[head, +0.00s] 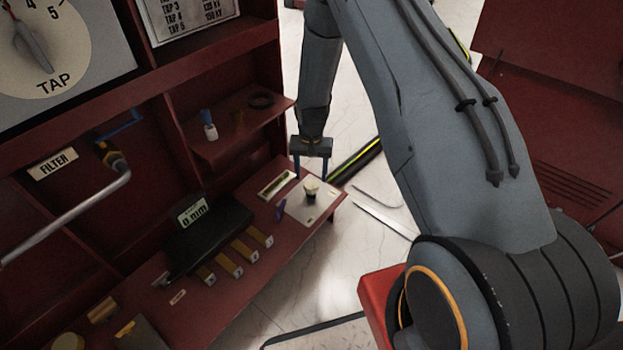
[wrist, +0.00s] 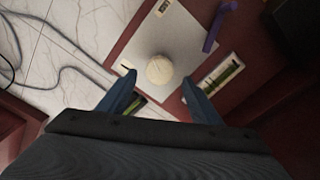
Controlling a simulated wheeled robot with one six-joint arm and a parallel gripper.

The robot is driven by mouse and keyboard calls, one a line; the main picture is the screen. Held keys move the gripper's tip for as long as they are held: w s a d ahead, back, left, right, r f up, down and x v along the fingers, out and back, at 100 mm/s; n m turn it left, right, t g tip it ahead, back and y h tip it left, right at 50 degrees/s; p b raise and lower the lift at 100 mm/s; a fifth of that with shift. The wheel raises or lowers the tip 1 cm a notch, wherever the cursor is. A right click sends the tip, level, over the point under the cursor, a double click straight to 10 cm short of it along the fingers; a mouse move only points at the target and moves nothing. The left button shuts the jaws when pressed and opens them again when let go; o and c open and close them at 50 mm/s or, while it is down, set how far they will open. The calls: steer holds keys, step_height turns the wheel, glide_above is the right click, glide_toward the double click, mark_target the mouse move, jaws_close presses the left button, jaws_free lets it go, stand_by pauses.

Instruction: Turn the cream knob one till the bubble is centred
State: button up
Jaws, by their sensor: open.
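The cream knob (head: 311,186) stands on a pale plate (head: 320,203) at the right end of the red shelf. In the wrist view the round top of the cream knob (wrist: 160,70) lies just beyond and between my fingertips. My gripper (head: 311,178) has two blue fingers pointing down, spread apart and empty; it also shows in the wrist view (wrist: 159,80). A level vial (head: 277,184) with a yellow-green tube lies left of the plate, and it shows at the right in the wrist view (wrist: 220,75). I cannot make out its bubble.
A small blue-purple piece (head: 281,210) lies at the plate's edge. Several yellow blocks (head: 246,252) and a black case (head: 208,238) sit to the left. An upper shelf (head: 235,130) holds a small bottle (head: 209,127).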

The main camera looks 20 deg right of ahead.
mark_target(311, 184)
steer(key=shift+r+p, duration=0.35)
steer(key=shift+r, duration=1.5)
steer(key=shift+a, duration=0.1)
